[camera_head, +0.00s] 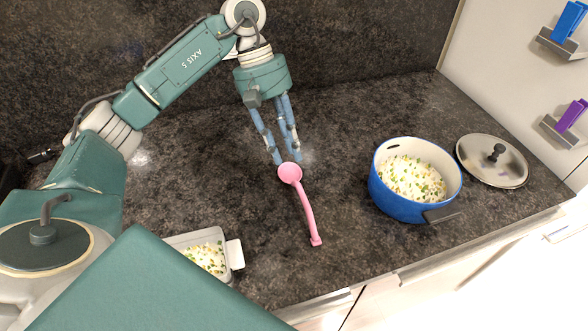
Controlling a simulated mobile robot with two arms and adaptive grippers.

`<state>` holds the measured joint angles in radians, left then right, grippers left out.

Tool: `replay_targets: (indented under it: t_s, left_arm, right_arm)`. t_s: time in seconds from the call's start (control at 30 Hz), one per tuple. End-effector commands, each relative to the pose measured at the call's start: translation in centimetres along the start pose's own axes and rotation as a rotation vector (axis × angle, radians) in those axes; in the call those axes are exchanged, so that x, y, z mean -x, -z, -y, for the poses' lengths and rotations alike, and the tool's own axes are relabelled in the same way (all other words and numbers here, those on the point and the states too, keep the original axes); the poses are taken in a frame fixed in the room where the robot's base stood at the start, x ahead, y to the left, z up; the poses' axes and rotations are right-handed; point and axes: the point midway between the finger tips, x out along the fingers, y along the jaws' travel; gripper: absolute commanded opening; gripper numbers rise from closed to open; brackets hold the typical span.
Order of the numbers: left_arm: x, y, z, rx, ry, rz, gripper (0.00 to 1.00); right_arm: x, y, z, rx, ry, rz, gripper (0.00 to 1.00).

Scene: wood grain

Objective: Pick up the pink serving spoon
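The pink serving spoon (304,203) lies on the dark speckled counter in the middle of the view. Its round bowl is at the far end and its handle runs down to the right toward the counter's front edge. My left gripper (288,161) points down at the bowl end of the spoon. Its blue fingers are apart, with their tips just behind the bowl. I cannot tell whether they touch the spoon. No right gripper shows in this view.
A blue pot (407,207) of rice stands to the right, its lid (507,176) on the counter beside it. A light container (236,254) with rice sits at the front left, partly hidden by my arm. Blue and purple items are on wall shelves at right.

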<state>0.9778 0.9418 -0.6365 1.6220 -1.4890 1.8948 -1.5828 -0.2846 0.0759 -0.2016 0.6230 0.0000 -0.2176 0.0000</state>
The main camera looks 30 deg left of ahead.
Motion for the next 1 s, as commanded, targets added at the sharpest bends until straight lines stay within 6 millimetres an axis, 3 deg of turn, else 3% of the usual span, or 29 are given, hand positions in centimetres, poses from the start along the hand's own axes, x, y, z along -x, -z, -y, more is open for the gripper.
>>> replay_targets:
  t_s: [0.1,0.23,0.47,0.67,1.0]
  left_arm:
    - [-2.0,-0.2,0.1,0.001,0.005,0.004,0.28]
    - [-3.7,-0.1,0.0,0.001,0.002,0.003,0.28]
    - [-5.5,-0.3,-0.1,0.003,0.003,0.006,0.28]
    - [-8.6,-0.3,-0.2,0.003,0.0,0.006,0.28]
    - [-9.7,-0.1,-0.2,0.002,-0.002,0.003,0.28]
  right_arm:
    - [0.8,-2.4,-0.1,0.001,-0.001,0.035,0.4]
    - [1.2,-3.5,-0.2,0.001,-0.002,0.051,0.4]
    - [2.3,-2.1,-0.5,0.001,-0.006,0.032,0.4]
    - [3.6,-0.1,-0.7,0.0,-0.007,0.003,0.4]
    - [3.7,-1.1,0.3,-0.003,0.004,0.019,0.4]
